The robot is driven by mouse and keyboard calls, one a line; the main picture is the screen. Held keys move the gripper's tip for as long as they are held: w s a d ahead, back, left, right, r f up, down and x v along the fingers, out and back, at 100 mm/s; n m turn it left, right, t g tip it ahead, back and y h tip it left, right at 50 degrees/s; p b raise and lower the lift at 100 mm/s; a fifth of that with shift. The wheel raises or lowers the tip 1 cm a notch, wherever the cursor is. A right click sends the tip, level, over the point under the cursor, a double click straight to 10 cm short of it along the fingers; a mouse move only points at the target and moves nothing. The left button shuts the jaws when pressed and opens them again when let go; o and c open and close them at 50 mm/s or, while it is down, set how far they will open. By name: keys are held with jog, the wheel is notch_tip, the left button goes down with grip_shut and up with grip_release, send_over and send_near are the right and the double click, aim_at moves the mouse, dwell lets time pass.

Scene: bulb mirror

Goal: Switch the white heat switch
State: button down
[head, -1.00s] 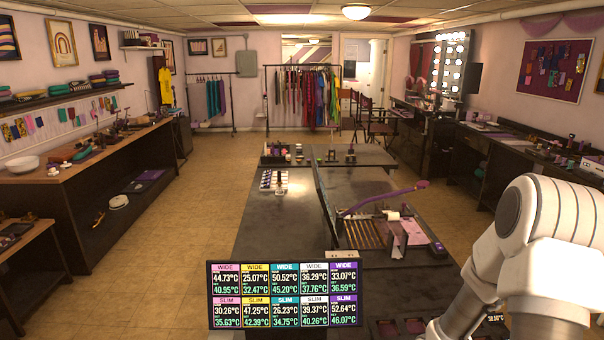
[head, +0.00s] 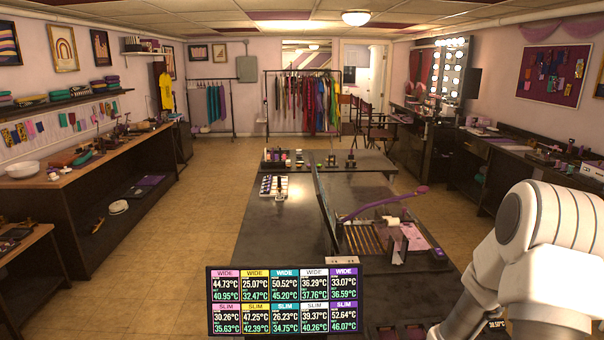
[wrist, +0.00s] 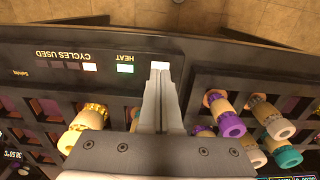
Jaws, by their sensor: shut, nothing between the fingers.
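In the wrist view my gripper (wrist: 161,76) is shut and empty, its fingertips pointing at the black front panel (wrist: 60,45). A small bright white patch (wrist: 160,65) shows right at the fingertips; it may be the white heat switch, partly covered by them. I cannot tell whether the fingers touch it or which way a switch is set. In the head view my gripper is out of sight; only my arm shows at the lower right.
Purple (wrist: 231,124), teal and yellow-topped handles stand in slots on both sides of my fingers. A CYCLES USED row with one lit light (wrist: 90,67) is on the panel. In the head view, a temperature display (head: 284,299) stands at the table's (head: 270,235) front.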

jog(key=shift+f+b, duration=0.9)
jog(key=shift+f, duration=0.05)
dwell(0.8)
jog(key=shift+r, duration=0.15)
jog(key=shift+r+p, duration=3)
jog(key=shift+r, duration=0.4)
notch_tip(320, 180, up, 21)
jog(key=a+t+h, duration=0.2)
jog(key=s+a+r+t+y, duration=0.1)
jog(key=s+a+r, duration=0.3)
jog(key=r, duration=0.3)
jog(key=s+a+r+t+y, duration=0.1)
jog(key=s+a+r+t, duration=0.1)
jog(key=s+a+r, duration=0.2)
jog(key=s+r, duration=0.2)
jog(key=s, duration=0.1)
jog(key=shift+s+r+t, duration=0.15)
jog(key=shift+r+t, duration=0.15)
jog(key=shift+r, duration=0.05)
